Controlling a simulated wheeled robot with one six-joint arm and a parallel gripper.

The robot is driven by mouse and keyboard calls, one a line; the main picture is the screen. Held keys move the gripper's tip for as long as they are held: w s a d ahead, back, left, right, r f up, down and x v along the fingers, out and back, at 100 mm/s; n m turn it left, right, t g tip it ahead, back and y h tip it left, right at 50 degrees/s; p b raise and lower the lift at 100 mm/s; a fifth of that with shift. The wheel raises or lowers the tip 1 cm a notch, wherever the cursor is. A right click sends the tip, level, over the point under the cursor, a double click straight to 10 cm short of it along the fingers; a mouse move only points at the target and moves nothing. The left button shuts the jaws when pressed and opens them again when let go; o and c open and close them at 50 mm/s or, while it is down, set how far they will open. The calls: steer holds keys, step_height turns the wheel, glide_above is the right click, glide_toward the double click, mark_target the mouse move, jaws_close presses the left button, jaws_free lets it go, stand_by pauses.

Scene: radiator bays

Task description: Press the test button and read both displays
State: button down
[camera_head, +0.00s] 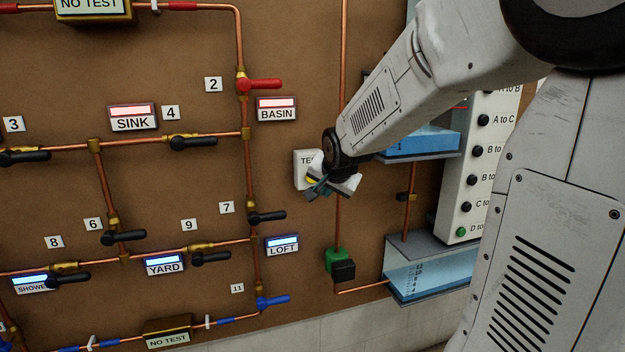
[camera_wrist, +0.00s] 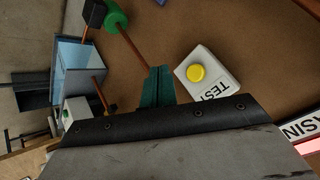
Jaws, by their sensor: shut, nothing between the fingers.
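The test box is a white block with a yellow button. In the head view the box (camera_head: 303,172) is partly hidden behind my gripper (camera_head: 319,188), and only a bit of yellow shows. In the wrist view the yellow button (camera_wrist: 196,73) is clear, on the box lettered TEST (camera_wrist: 217,90). My gripper's teal fingers (camera_wrist: 157,86) are shut and empty, appearing just left of the box there; I cannot tell whether they touch it. One display reading NO TEST (camera_head: 91,6) is at the top left, cut by the frame edge. Another display reading NO TEST (camera_head: 168,333) is at the bottom.
Copper pipes and lever valves cover the brown board, with a red lever (camera_head: 262,85) and a blue lever (camera_head: 272,301). Lit signs include SINK (camera_head: 131,123) and YARD (camera_head: 165,265). A water tank (camera_head: 432,278) and a white button panel (camera_head: 467,185) stand at right.

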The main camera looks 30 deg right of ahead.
mark_target(313, 182)
steer(key=w+d, duration=0.2)
steer(key=w, duration=0.5)
stand_by(2.0)
steer(key=shift+w+d, duration=0.1)
steer(key=shift+w, duration=0.25)
steer(key=shift+w+d, duration=0.15)
steer(key=shift+w, duration=0.3)
stand_by(0.7)
steer(key=shift+s, duration=0.1)
steer(key=shift+s+a, duration=0.25)
steer(key=shift+s, duration=0.5)
steer(key=s, duration=0.2)
steer(key=s+a, duration=0.1)
steer(key=s, duration=0.2)
steer(key=shift+a, duration=0.2)
